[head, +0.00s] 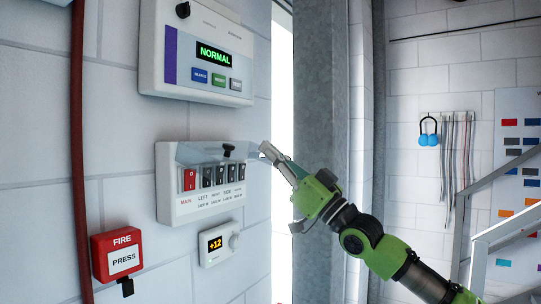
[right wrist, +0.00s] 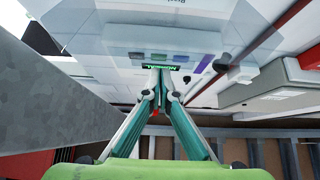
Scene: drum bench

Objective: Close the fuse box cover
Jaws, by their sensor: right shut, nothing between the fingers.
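The fuse box (head: 167,185) is a white wall box with a red main switch (head: 189,179) and several black switches in a row. Its clear cover (head: 200,153) stands out from the top of the box, raised off the switches, with a black knob (head: 228,151) on it. My right gripper (head: 266,152) is shut and empty, at the right end of the cover; I cannot tell whether it touches it. In the right wrist view the right gripper's fingers (right wrist: 161,72) meet at the tips. My left gripper is not in view.
A control panel (head: 150,50) reading NORMAL is above the fuse box. A grey metal post (head: 321,100) stands behind my right arm. A dark red pipe (head: 77,120) runs down the wall.

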